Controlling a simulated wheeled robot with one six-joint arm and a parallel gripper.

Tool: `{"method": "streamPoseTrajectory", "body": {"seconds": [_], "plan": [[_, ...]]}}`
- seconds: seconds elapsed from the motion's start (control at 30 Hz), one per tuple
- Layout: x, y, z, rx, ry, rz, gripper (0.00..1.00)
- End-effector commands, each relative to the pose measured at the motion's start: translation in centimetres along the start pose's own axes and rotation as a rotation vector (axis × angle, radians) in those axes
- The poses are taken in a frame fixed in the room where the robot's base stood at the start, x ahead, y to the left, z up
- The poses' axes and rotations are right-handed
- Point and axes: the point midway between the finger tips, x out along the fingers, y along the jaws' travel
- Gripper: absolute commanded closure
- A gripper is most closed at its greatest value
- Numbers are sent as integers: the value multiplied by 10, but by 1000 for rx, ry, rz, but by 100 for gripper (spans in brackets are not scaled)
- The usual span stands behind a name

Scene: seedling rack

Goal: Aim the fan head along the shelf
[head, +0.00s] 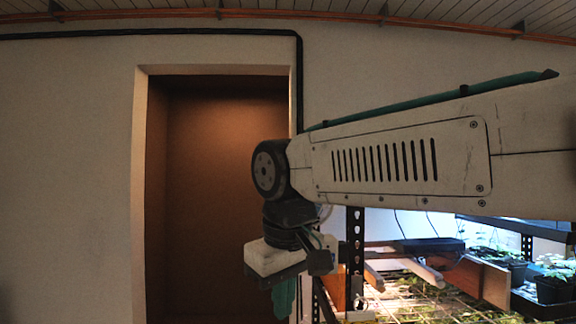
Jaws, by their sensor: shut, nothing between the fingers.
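My arm reaches in from the right, and my gripper (283,299) hangs down at its end, left of the seedling rack. Its teal fingers point downward and look closed together, with nothing seen between them. The shelf (408,302) is a lit wire-grid surface with seedlings, at the lower right behind and below my arm. A dark perforated post (355,232) stands at its left end, just right of my gripper. I cannot make out the fan head in this view. My arm hides part of the rack.
Potted seedlings (553,281) stand at the far right. A dark fixture (428,245) with cables hangs above the lit shelf. A brown recessed doorway (205,190) is behind my gripper. The pale wall (70,180) at left is clear.

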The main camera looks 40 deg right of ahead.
Motion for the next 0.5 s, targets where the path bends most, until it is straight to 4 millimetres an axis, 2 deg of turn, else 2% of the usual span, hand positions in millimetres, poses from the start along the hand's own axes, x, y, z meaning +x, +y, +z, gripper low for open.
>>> {"method": "streamPoseTrajectory", "body": {"seconds": [0.03, 0.2, 0.33, 0.4, 0.5], "plan": [[-28, 14, -34, -3, 25, 32, 100], [-115, 60, -130, -12, 106, 150, 100], [-170, 90, -185, -4, 158, 233, 100], [-192, 103, -206, 4, 180, 270, 100], [-215, 117, -227, 16, 204, 310, 100]]}}
